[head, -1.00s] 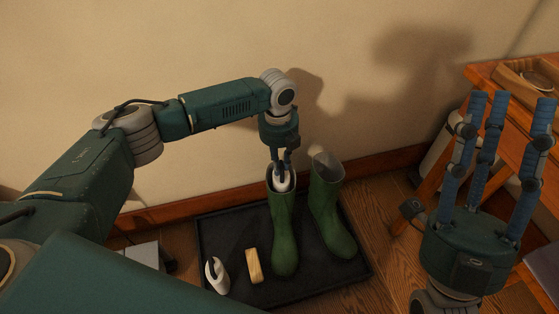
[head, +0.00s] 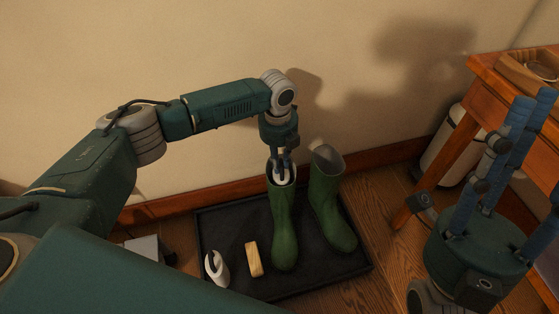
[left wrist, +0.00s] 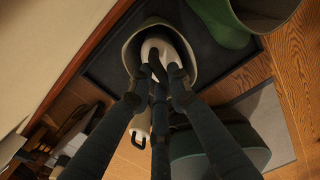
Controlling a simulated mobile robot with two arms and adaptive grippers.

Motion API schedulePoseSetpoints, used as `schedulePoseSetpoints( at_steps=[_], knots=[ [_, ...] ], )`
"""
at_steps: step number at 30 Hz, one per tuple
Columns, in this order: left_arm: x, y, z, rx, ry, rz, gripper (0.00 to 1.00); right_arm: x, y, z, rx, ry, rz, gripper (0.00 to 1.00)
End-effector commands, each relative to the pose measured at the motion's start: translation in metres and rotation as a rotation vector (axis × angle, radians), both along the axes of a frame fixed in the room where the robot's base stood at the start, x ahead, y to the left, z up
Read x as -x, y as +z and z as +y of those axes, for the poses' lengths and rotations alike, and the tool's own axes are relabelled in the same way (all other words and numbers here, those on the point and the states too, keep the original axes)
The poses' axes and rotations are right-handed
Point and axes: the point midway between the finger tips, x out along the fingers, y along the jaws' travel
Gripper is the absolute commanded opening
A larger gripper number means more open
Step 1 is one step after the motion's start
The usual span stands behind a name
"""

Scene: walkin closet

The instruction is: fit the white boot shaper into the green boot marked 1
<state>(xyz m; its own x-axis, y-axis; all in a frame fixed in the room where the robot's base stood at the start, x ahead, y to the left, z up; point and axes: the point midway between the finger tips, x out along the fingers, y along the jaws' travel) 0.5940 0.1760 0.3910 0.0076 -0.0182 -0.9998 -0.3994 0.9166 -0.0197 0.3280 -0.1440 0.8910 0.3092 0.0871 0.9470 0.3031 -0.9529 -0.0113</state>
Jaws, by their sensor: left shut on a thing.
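Two green boots stand upright on a black tray (head: 222,222). The left boot (head: 284,225) has the white boot shaper (head: 284,179) in its mouth, with the shaper's top showing at the rim. My left gripper (head: 282,163) is shut on the shaper from above. In the left wrist view the fingers (left wrist: 158,72) meet on the white shaper (left wrist: 176,50), inside the boot's round opening (left wrist: 128,52). The shaper's lower part is hidden in the shaft. The right boot (head: 326,205) looks empty. I cannot read a number on either boot. My right gripper (head: 505,150) is open and empty, fingers upward.
A second white piece (head: 217,269) and a wooden block (head: 254,259) lie on the tray's front left. A wooden table (head: 488,98) stands at the right, with a white cylinder (head: 450,150) beside it. The wall is close behind the tray.

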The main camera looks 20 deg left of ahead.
Motion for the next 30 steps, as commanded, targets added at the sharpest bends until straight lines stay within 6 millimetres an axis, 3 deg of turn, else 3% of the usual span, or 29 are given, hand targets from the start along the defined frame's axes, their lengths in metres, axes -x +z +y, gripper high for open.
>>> schedulePoseSetpoints(
  at_steps=[11, 12, 15, 21, 22, 25, 30],
  knots=[
    [-0.0002, 0.0003, -0.0002, 0.001, 0.0, 0.0, 0.02, 0.0, 0.0001, 0.0, 0.0, 0.0, 0.0, 0.39],
    [-0.0002, 0.0003, -0.0002, 0.001, 0.0, 0.0, 0.19, 0.0, 0.0001, 0.0, 0.0, 0.0, 0.0, 0.39],
    [-0.0002, 0.0003, -0.0002, 0.0, 0.0, 0.0, 0.39, 0.0, 0.0001, 0.0, 0.0, 0.0, 0.0, 0.39],
    [-0.0001, 0.0002, -0.0002, 0.0, 0.0, 0.0, 0.39, 0.0, 0.0001, 0.0, 0.0, -0.001, 0.0, 0.39],
    [0.0002, -0.0002, -0.0001, 0.0, 0.0, 0.0, 0.41, -0.0001, 0.0001, -0.0001, 0.0, -0.001, 0.0, 0.39],
    [0.0002, -0.0003, -0.0001, 0.0, 0.0, 0.0, 0.61, -0.0001, 0.0001, -0.0001, 0.001, -0.001, 0.001, 0.39],
    [0.0001, -0.0002, 0.0, 0.0, 0.0, 0.0, 0.61, -0.0001, 0.0001, -0.0001, 0.001, -0.001, 0.001, 0.39]
  ],
)
